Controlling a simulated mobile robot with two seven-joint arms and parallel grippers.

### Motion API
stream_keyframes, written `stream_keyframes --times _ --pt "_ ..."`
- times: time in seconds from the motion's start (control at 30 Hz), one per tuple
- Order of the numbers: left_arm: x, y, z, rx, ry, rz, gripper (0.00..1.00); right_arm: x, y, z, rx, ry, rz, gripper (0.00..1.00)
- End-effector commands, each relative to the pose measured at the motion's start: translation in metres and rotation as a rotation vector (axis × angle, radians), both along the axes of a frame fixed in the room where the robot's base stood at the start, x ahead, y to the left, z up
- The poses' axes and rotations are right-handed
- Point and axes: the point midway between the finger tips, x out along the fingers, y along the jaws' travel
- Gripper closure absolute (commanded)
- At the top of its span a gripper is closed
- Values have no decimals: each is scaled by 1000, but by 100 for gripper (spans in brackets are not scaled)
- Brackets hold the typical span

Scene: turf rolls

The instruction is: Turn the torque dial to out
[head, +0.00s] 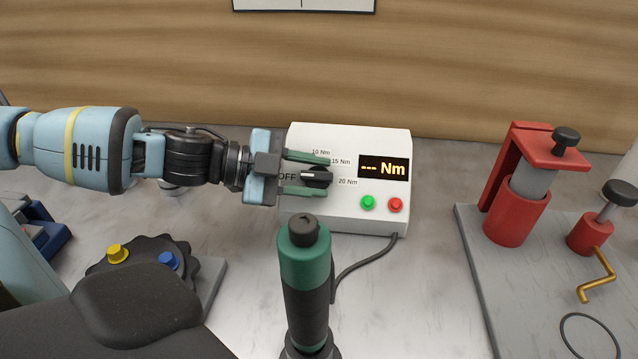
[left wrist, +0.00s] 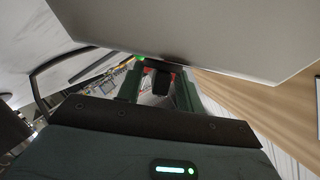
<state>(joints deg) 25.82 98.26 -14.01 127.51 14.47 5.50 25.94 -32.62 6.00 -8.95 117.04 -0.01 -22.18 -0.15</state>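The torque dial (head: 317,177) is a black knob on the sloped front of a white control box (head: 345,212). Its white mark points left toward the OFF label. The labels 10 Nm, 15 Nm and 20 Nm run around it; I see no label reading "out". The display (head: 384,167) reads "--- Nm". My left gripper (head: 306,174) comes in from the left with its green fingers above and below the dial. In the left wrist view the dark knob (left wrist: 158,80) sits between the fingers, with gaps beside it. My right gripper is not in view.
Green (head: 367,202) and red (head: 396,205) buttons sit below the display. A green-topped tool (head: 304,265) stands upright in front of the box. A grey plate with red fixtures (head: 516,215) is at right. A dark knobbed wheel (head: 140,250) is at left.

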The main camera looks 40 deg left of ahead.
Motion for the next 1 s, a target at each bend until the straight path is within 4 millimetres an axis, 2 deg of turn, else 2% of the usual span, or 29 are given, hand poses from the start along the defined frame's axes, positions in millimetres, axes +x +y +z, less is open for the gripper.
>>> stream_keyframes --times 0.13,0.57,0.83,1.0 --pt "2 -4 -3 1 1 -3 64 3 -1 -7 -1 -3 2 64" --pt "4 -6 0 -1 -2 -4 64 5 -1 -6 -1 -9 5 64" --pt "4 -6 0 -1 -2 -4 99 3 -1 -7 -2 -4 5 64" --pt "4 -6 0 0 -2 -5 100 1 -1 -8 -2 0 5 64"
